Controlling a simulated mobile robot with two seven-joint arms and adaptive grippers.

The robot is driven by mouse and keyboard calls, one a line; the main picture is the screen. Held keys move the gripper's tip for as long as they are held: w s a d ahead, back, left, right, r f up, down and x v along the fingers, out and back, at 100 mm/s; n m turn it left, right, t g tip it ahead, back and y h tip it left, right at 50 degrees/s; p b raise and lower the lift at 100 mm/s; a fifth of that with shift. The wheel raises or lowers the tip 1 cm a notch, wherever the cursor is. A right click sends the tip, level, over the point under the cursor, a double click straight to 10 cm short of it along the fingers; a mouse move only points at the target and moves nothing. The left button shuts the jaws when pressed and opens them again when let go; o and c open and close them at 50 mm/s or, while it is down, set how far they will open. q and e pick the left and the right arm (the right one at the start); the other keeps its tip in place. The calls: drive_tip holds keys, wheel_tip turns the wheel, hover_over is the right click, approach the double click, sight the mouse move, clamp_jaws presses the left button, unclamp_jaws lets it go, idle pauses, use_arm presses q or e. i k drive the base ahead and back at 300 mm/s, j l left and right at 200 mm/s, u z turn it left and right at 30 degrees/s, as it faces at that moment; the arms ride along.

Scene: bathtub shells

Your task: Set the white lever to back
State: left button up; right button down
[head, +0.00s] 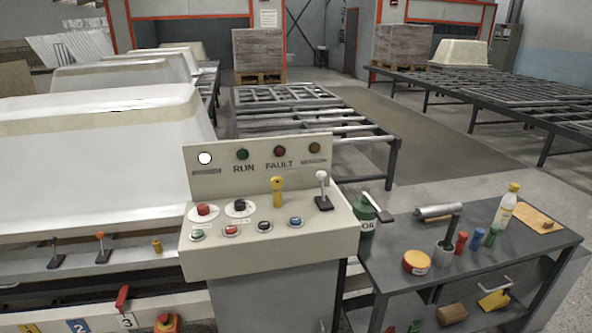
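The white lever (322,188) stands at the right end of the beige control console in the head view. It has a round white knob on a pale stem, rising from a dark base plate. The stem looks close to upright; I cannot tell for sure which way it leans. Nothing touches it. Neither of my grippers shows in this view.
A yellow lever switch (277,190) is left of the white lever on the console (228,262), with several buttons in front. A green oil can (365,215) stands just right of the console. A grey tool cart (400,258) holds bottles and tools. White tub shells (95,165) stand left.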

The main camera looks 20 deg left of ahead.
sight(321, 175)
drive_tip(key=i+l+u, duration=0.15)
drive_tip(key=l+u, duration=0.6)
drive_tip(key=u, duration=0.2)
drive_tip(key=l+u, duration=0.25)
drive_tip(key=l, duration=0.2)
drive_tip(key=l+u, duration=0.25)
drive_tip(key=l, duration=0.25)
